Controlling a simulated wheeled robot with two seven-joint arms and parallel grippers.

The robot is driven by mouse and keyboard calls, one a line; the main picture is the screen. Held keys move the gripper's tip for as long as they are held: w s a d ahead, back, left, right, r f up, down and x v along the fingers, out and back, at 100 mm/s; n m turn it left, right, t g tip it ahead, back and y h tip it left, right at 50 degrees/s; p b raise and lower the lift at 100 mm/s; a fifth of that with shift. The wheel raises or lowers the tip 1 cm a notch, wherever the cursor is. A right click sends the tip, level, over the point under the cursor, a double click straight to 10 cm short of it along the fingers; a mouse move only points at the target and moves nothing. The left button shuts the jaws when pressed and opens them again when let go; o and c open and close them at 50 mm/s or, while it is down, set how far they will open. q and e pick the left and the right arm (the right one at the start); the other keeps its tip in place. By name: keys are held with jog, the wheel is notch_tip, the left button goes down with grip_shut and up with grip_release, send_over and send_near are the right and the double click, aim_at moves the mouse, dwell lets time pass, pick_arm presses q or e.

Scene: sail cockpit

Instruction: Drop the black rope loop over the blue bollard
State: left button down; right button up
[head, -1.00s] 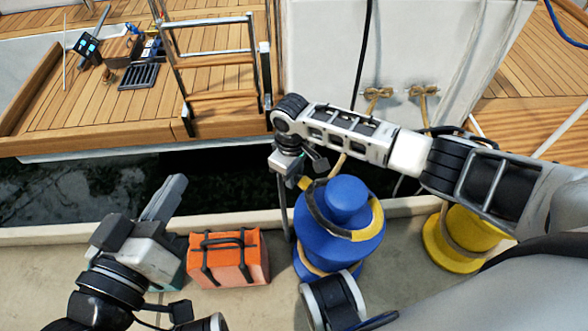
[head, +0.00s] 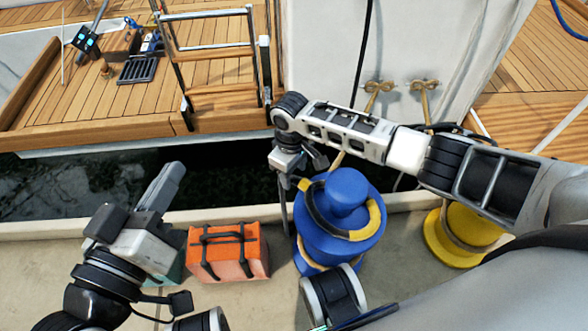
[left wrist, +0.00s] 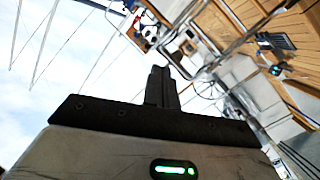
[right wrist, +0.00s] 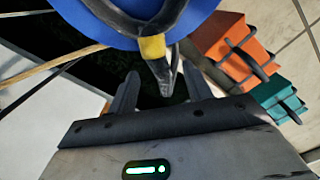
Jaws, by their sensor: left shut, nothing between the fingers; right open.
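The blue bollard (head: 341,252) stands on the quay at the middle of the head view; its dome fills the top of the right wrist view. The black rope loop (head: 316,213) rests on its shoulder, around the knob at the front; the side behind the knob is hidden. A yellow section shows at its right. In the right wrist view the loop's yellow band (right wrist: 152,47) and black end lie between the fingers. My right gripper (head: 300,178) is open at the bollard's left side, fingers apart from the rope. My left gripper (head: 178,168) is shut and empty, away to the left.
An orange bag (head: 228,268) stands left of the bollard, with a teal bag (right wrist: 280,95) beside it. A yellow bollard (head: 455,240) stands to the right. Beyond the quay edge is dark water, then a boat with a wooden deck (head: 85,110) and a ladder (head: 218,90).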

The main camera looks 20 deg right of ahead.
notch_tip(320, 180, up, 3)
jog(key=shift+f+p, duration=0.1)
jog(key=shift+p, duration=0.75)
pick_arm(q)
jog(key=shift+s+a+f+m+g+y+p, duration=0.15)
jog(key=shift+a+f+m+g+y+p, duration=0.45)
jog(key=shift+p, duration=0.9)
jog(key=shift+s+a+f+m+g+y+p, duration=0.1)
jog(key=shift+a+f+m+g+y+p, duration=0.4)
jog(key=shift+p, duration=1)
pick_arm(e)
notch_tip(320, 180, up, 13)
jog(key=shift+w+a, duration=0.15)
jog(key=shift+w, duration=0.1)
pick_arm(q)
jog(key=shift+d+f, duration=0.15)
jog(key=shift+f, duration=0.15)
jog(key=shift+y, duration=0.3)
